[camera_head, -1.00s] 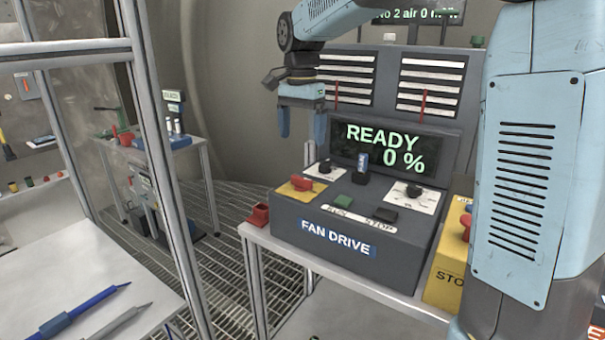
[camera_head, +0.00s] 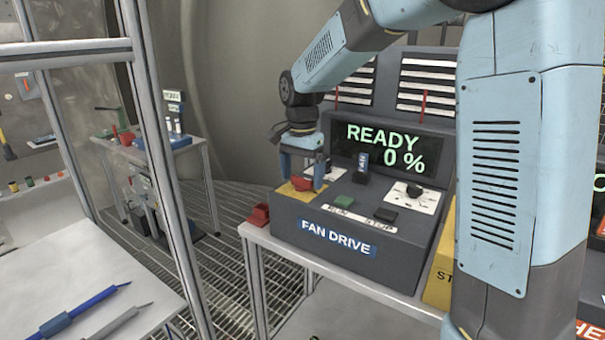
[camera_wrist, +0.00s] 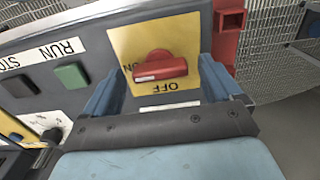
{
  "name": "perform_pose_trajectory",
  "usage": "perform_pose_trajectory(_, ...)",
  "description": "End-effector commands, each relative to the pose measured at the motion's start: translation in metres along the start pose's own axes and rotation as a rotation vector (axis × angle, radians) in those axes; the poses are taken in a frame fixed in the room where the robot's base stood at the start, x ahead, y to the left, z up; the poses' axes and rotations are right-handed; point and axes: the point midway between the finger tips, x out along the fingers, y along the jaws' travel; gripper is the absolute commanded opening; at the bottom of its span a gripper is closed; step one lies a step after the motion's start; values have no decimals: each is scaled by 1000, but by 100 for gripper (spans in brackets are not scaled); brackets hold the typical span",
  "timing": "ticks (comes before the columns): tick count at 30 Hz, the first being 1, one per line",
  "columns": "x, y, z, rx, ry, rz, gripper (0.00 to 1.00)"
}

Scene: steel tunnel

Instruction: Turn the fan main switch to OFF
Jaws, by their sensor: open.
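The fan main switch is a red rotary handle (camera_wrist: 160,67) on a yellow plate (camera_wrist: 128,46), on the left of the FAN DRIVE box. In the wrist view the plate shows ON at the handle's left and OFF below it, both upside down. The handle lies crosswise, its white-marked end towards ON. My gripper (camera_wrist: 158,85) is open, with one blue finger on each side of the switch. In the head view my gripper (camera_head: 303,182) is over the red handle (camera_head: 302,184) and partly hides it. I cannot tell whether the fingers touch it.
The FAN DRIVE box (camera_head: 398,247) stands on a table and its display (camera_head: 384,147) reads READY 0 %. A green RUN button (camera_head: 341,201), a black STOP button (camera_head: 385,214) and a knob (camera_head: 414,191) are nearby. A red open holder (camera_head: 259,215) sits left of the box.

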Motion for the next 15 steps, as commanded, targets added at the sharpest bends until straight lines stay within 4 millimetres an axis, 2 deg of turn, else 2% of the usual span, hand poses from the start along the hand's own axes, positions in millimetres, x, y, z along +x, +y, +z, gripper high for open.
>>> perform_pose_trajectory(3,0,0,0,0,0,0,91)
perform_pose_trajectory(15,0,0,0,1,0,0,52)
